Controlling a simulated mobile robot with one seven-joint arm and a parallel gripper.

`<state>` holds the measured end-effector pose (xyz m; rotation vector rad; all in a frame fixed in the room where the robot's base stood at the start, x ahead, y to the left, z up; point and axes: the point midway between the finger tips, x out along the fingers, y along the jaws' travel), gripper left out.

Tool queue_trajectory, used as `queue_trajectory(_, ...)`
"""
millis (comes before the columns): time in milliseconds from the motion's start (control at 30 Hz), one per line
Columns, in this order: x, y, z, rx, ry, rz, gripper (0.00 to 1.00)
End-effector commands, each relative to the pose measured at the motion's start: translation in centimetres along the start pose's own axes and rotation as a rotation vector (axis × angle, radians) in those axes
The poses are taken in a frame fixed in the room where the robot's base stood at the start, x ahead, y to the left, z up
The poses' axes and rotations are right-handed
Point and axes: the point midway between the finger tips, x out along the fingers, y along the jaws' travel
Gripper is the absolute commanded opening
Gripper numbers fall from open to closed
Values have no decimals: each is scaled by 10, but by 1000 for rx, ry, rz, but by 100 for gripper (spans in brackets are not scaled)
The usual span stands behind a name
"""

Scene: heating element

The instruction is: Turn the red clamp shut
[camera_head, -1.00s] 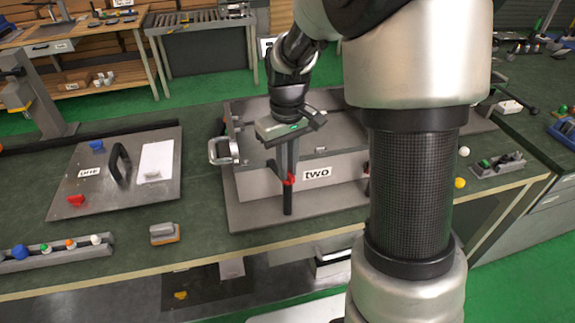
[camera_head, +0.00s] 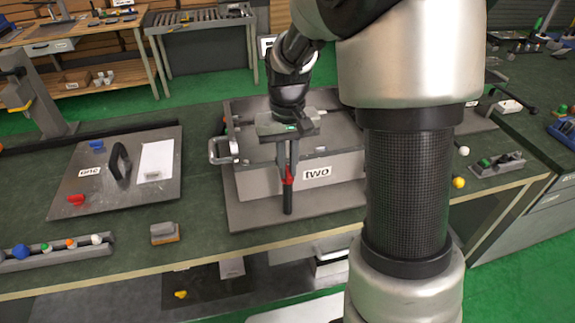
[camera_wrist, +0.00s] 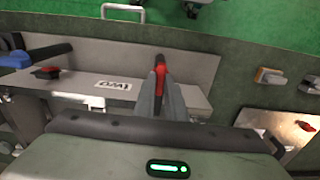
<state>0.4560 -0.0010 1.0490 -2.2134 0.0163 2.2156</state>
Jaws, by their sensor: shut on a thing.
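The red clamp (camera_head: 288,175) with its black handle (camera_head: 287,201) is on the front side of the grey box (camera_head: 338,165) labelled "two". My gripper (camera_head: 288,178) reaches down from above and is shut on the red clamp. In the wrist view the red clamp (camera_wrist: 160,72) shows between my fingertips, which hide part of it. The black handle hangs down below the fingers in the head view. A second red clamp (camera_wrist: 47,72) shows at the left of the wrist view, on the same box; in the head view my arm hides it.
A metal plate labelled "one" (camera_head: 70,198) with a black handle lies on the bench to the left. A grey and orange block (camera_head: 165,233) sits near the bench's front edge. A rack of coloured knobs (camera_head: 70,256) lies at far left.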

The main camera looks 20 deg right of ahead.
Motion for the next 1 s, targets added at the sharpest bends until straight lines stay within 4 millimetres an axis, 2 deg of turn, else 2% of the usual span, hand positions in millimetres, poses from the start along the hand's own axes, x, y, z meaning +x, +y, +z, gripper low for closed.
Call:
queue_trajectory(100,-1,0,-1,6,3,-1,0)
queue_trajectory(133,-1,0,-1,6,3,-1,14)
queue_trajectory(233,-1,0,-1,5,3,-1,30)
queue_trajectory(500,-1,0,0,2,1,-1,30)
queue_trajectory(633,-8,0,-1,2,4,-1,30)
queue_trajectory(767,-29,0,-1,1,5,-1,30)
queue_trajectory(1000,-88,0,-2,2,8,-1,30)
